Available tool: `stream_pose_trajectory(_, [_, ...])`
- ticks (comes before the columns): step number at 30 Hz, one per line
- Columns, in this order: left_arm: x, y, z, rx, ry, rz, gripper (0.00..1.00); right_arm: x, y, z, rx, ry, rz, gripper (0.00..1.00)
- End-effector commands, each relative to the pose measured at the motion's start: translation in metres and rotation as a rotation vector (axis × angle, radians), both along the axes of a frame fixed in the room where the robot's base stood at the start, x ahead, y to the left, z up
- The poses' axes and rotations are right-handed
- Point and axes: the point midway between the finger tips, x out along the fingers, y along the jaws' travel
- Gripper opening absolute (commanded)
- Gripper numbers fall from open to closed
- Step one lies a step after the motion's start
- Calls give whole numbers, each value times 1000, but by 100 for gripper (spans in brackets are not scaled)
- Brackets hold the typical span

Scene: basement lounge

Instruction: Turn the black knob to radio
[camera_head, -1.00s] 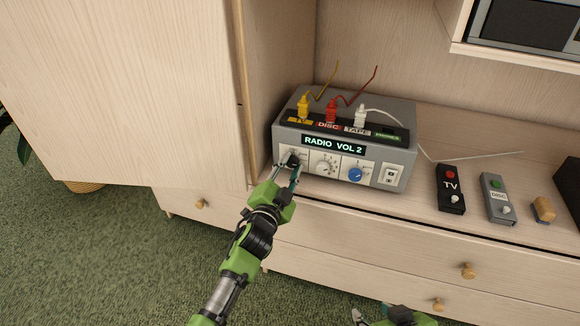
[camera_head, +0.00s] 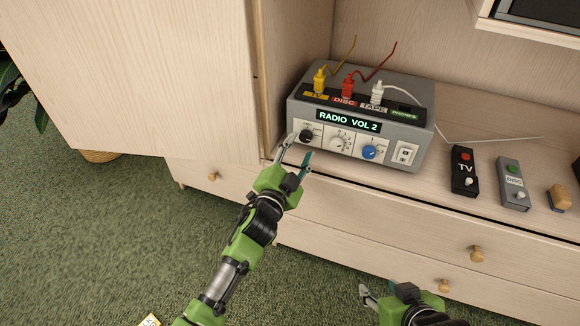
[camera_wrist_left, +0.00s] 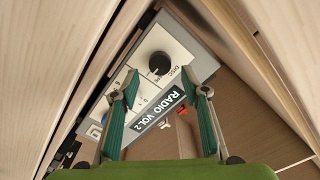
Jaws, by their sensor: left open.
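The grey amplifier box (camera_head: 415,128) stands on the cabinet shelf, and its display reads "RADIO VOL 2". The black knob (camera_head: 306,136) is at the left of its front panel; it also shows in the left wrist view (camera_wrist_left: 159,63). Beside it are a white knob (camera_head: 337,144) and a blue knob (camera_head: 369,152). My left gripper (camera_head: 296,154) is open and empty, just in front of and below the black knob, apart from it. My right gripper (camera_head: 370,296) is at the bottom edge, partly cut off; its jaw state is unclear.
Yellow, red and white plugs sit on top of the box. A black TV remote (camera_head: 464,172) and a grey disc remote (camera_head: 513,184) lie to the right. An open cabinet door (camera_head: 150,80) stands close on the left. Wooden drawers (camera_head: 400,225) are below.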

Motion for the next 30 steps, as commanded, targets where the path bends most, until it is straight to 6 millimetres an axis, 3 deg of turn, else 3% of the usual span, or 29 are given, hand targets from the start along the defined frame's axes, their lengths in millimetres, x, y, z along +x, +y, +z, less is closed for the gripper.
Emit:
stream_pose_trajectory(6, [-43,13,-2,1,3,-1,42,0,0,0,0,-1,0,40])
stream_pose_trajectory(12, [-70,22,-1,0,1,-1,42,0,0,0,0,-1,0,40])
stream_pose_trajectory(18, [-80,25,0,0,0,-1,42,0,0,0,0,-1,0,40])
stream_pose_trajectory(30, [-80,25,0,0,1,-1,42,0,0,0,0,-1,0,40])
